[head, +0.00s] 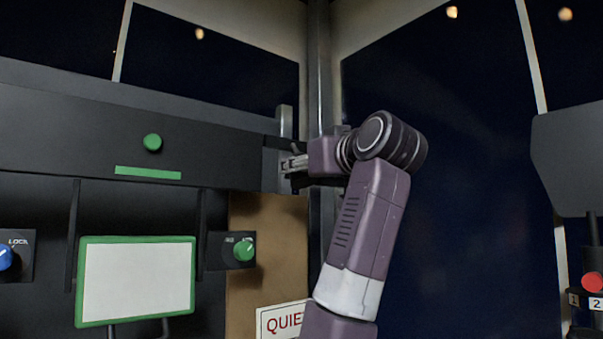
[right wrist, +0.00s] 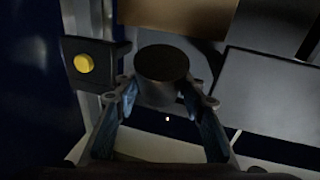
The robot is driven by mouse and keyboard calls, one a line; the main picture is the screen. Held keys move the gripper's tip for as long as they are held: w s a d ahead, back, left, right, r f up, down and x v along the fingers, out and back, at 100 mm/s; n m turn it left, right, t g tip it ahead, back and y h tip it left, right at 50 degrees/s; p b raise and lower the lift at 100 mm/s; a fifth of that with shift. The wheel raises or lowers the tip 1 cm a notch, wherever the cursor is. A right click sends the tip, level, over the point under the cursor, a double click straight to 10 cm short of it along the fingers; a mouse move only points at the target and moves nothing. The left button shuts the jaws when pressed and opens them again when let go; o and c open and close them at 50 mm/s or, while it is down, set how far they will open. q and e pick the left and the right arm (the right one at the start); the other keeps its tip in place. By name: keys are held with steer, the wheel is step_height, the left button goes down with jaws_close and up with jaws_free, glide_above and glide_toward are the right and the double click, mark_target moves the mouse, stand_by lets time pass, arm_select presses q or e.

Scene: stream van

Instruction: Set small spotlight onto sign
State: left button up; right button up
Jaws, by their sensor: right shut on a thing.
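My right gripper (head: 291,164) is at the right end of the dark upper panel, high above the sign. In the right wrist view, its fingers (right wrist: 165,92) are shut around a dark round cylinder, which looks like the small spotlight (right wrist: 162,62). In the head view the held spotlight cannot be made out clearly. The white sign (head: 279,322) with red letters "QUIE" is at the bottom, on a brown board; my right arm hides its right end. My left gripper is not in view.
The dark upper panel (head: 60,120) carries a green knob (head: 152,142). Below are a green-framed white screen (head: 136,280), a green dial (head: 244,250) and a blue knob (head: 5,257). A red button (head: 592,282) is far right. The right wrist view shows a yellow button (right wrist: 84,64) beside the fingers.

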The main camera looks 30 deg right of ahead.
steer(key=t+b, duration=0.2)
steer(key=b, duration=0.1)
steer(key=f+m+t+h+b, duration=0.1)
steer(key=t+b, duration=0.1)
steer(key=b, duration=0.2)
steer(key=shift+w+f, duration=0.15)
steer(key=shift+w, duration=0.25)
steer(key=shift+w+r+m+t+h+b, duration=0.1)
steer(key=shift+r+m+t+h+b, duration=0.15)
steer(key=shift+m+t+b, duration=0.45)
steer(key=shift+r+t+h+b, duration=0.1)
steer(key=shift+t+h+b, duration=0.25)
steer(key=shift+t, duration=0.35)
steer(key=shift+r+h, duration=0.15)
steer(key=shift+h, duration=0.15)
steer(key=o, duration=1.2)
steer(key=shift+w, duration=0.1)
steer(key=shift+v, duration=6.1)
steer(key=shift+w+d, duration=0.1)
steer(key=shift+w, duration=0.05)
